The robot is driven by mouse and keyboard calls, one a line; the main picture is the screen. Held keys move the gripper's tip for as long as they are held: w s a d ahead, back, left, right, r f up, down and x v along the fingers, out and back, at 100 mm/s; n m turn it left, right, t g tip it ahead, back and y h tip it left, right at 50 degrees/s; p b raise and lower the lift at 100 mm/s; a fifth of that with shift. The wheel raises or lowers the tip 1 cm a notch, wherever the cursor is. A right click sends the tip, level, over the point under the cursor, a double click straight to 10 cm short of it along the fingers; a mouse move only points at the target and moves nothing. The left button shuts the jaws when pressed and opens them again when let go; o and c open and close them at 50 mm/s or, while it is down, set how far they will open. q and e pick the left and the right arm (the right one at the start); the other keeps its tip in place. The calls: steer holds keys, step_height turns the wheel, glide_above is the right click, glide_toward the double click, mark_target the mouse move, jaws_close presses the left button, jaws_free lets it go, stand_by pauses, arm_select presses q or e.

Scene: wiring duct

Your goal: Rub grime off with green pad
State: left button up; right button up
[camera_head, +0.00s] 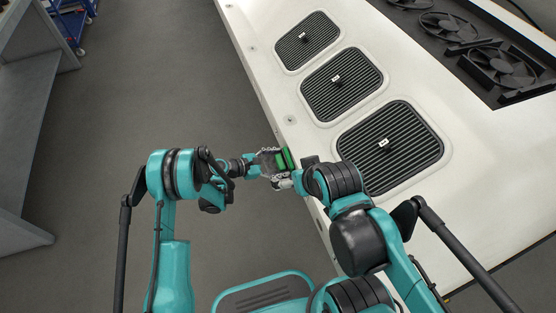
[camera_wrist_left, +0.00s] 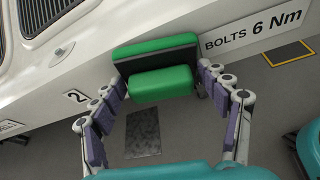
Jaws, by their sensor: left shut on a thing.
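The green pad (camera_head: 285,160) is held beside the near-left edge of the white unit. In the left wrist view it has a green block (camera_wrist_left: 160,85) between the fingers and a wider dark-and-green part (camera_wrist_left: 155,48) beyond them. My left gripper (camera_head: 272,168) is shut on the green block, with its fingers (camera_wrist_left: 165,95) on either side. I cannot tell whether the pad touches the unit's side. No grime can be made out for certain on the white unit (camera_head: 262,62). My right arm reaches in from the right, but its gripper does not show.
The white unit has several dark louvred grilles (camera_head: 390,148) and black fans (camera_head: 500,67). Its side carries a BOLTS 6 Nm label (camera_wrist_left: 253,33). A dark scuffed rectangle (camera_wrist_left: 142,133) lies below the pad. A grey shelf (camera_head: 30,120) stands left, with open floor between.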

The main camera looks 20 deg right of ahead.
mark_target(276, 155)
arm_select(q)
steer(key=shift+s+d, duration=0.15)
steer(key=shift+s, duration=1.05)
steer(key=w, duration=0.6)
steer(key=shift+w+a, duration=0.15)
steer(key=shift+a, duration=0.1)
steer(key=a, duration=0.6)
steer(key=shift+a, duration=0.2)
steer(key=shift+a, duration=1.35)
